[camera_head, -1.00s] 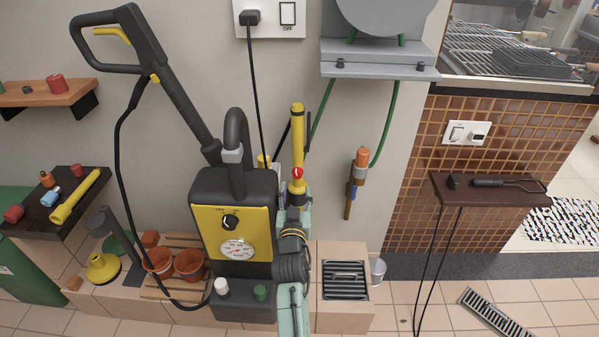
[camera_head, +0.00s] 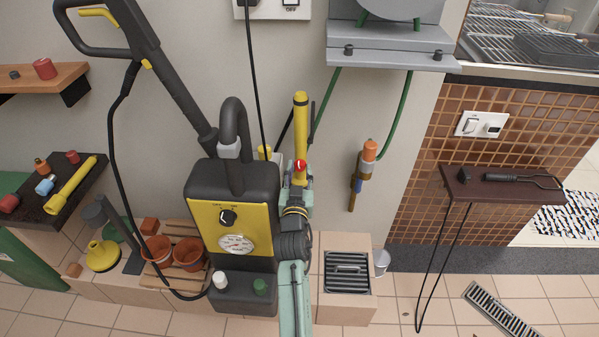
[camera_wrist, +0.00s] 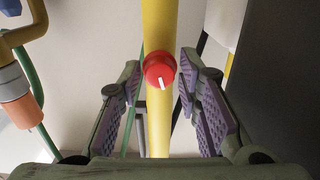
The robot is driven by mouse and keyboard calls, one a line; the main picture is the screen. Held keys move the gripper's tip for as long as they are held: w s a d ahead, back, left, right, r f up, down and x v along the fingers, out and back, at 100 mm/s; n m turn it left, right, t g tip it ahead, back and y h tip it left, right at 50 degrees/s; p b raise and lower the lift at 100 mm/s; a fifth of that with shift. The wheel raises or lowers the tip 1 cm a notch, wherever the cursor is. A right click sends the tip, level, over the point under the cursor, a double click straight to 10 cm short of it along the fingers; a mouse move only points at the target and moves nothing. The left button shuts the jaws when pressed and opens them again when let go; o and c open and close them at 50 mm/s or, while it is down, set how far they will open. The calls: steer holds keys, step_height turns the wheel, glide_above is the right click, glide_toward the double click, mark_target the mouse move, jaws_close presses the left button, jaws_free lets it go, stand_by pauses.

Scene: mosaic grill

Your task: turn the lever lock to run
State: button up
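A round red knob (camera_head: 300,166) with a white mark sits on an upright yellow tube (camera_head: 300,115) beside the pressure washer. I take this knob for the lever lock; no label on it can be read. In the wrist view the red knob (camera_wrist: 160,69) is near the middle, its white mark pointing down. My gripper (camera_wrist: 160,78) is open, with one finger on each side of the yellow tube. The knob shows between the fingertips, with a gap on both sides. In the head view my gripper (camera_head: 299,185) is small and partly hidden by my arm.
The pressure washer (camera_head: 233,210), with a black dial (camera_head: 228,217) and gauge, stands close left of my arm. An orange-tipped nozzle (camera_head: 369,150) and green hose hang to the right. A concrete block with a grate (camera_head: 347,272) is low right.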

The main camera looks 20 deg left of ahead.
jaws_close()
steer(key=shift+f+m+b, duration=0.15)
steer(key=shift+m+b, duration=0.75)
steer(key=shift+b, duration=0.05)
steer(key=shift+r+m, duration=0.2)
steer(key=shift+m, duration=0.4)
steer(key=shift+o, duration=2)
jaws_free()
steer(key=v, duration=0.7)
steer(key=shift+s, duration=0.2)
